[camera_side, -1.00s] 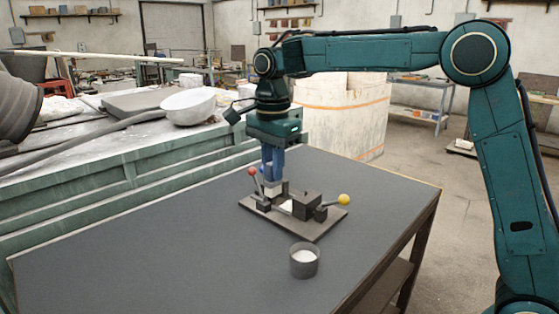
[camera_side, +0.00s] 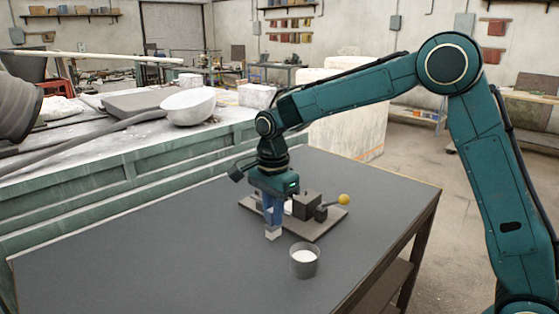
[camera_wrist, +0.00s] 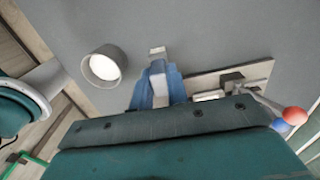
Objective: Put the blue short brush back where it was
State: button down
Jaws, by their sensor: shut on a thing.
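My gripper (camera_side: 272,218) is shut on the blue short brush (camera_side: 273,234) and holds it upright, pale end down, over the dark table in front of the base plate. In the wrist view the pale end of the brush (camera_wrist: 157,51) sticks out between the blue fingers of my gripper (camera_wrist: 157,80). The fingers hide most of the brush. I cannot tell whether its end touches the table. A grey cup (camera_side: 304,261) with white contents stands just right of the brush; in the wrist view the cup (camera_wrist: 103,67) is to the left.
A brown base plate (camera_side: 318,230) carries dark blocks (camera_side: 307,205) and a yellow-knobbed lever (camera_side: 343,200) behind my gripper. A red ball (camera_wrist: 294,116) and a blue ball (camera_wrist: 280,126) show in the wrist view. The left front of the table (camera_side: 150,260) is clear.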

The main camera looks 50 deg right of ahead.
jog(key=shift+f, duration=1.75)
jog(key=shift+f, duration=0.15)
jog(key=c, duration=1.4)
grip_release()
jog(key=shift+o, duration=0.2)
notch_tip(320, 180, up, 12)
jog(key=shift+r, duration=0.1)
